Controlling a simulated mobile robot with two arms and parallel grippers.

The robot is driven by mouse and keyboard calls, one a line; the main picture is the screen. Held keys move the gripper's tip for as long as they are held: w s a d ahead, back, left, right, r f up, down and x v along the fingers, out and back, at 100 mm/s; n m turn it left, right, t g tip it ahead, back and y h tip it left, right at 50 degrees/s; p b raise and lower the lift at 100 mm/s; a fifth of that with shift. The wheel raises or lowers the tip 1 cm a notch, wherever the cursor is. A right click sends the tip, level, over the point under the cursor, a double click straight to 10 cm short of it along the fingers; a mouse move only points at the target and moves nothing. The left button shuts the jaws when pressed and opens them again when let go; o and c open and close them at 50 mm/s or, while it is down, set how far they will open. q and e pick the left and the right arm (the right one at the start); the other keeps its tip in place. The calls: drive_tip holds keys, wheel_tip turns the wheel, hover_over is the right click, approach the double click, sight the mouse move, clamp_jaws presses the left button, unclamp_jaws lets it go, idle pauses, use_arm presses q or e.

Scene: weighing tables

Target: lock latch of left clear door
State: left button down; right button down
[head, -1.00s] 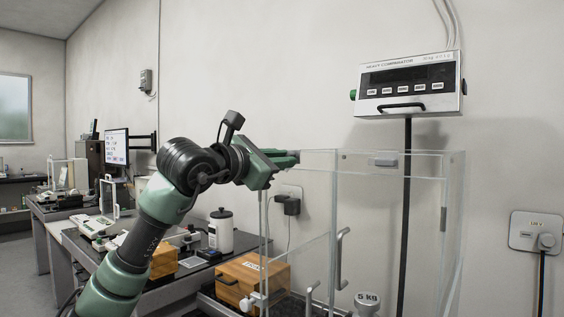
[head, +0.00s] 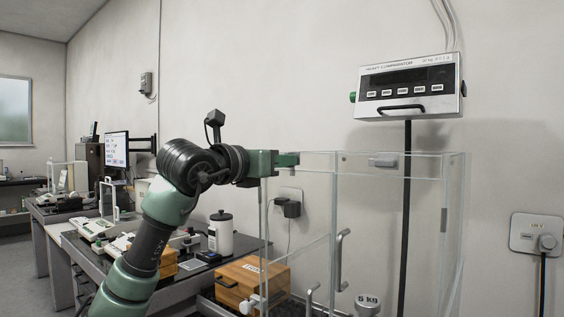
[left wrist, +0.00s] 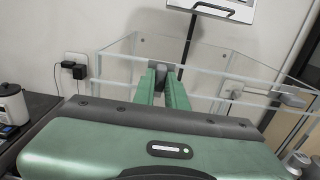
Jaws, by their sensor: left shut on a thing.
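The clear case (head: 400,153) stands at the right in the head view, with clear panels and bar handles. The left clear door (head: 300,245) is its left-facing panel as far as I can tell. My left gripper (head: 290,160) is at the case's top left edge. In the left wrist view its two green fingers (left wrist: 164,86) are shut on a small grey latch (left wrist: 161,74) at the top rim. The fingers hide most of this latch. Another grey latch (head: 383,161) sits on the top edge further right. My right gripper is not in view.
A display unit (head: 410,85) stands on a black post behind the case. A wooden box (head: 252,277) and a white canister (head: 221,232) are left of the case. A 5 kg weight (head: 367,304) shows at the lower edge. The wall has a socket (head: 290,205).

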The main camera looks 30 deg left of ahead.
use_arm(q)
drive_tip(key=shift+f, duration=0.1)
idle(0.3)
drive_tip(key=c, duration=1.4)
unclamp_jaws()
drive_tip(key=shift+c, duration=0.2)
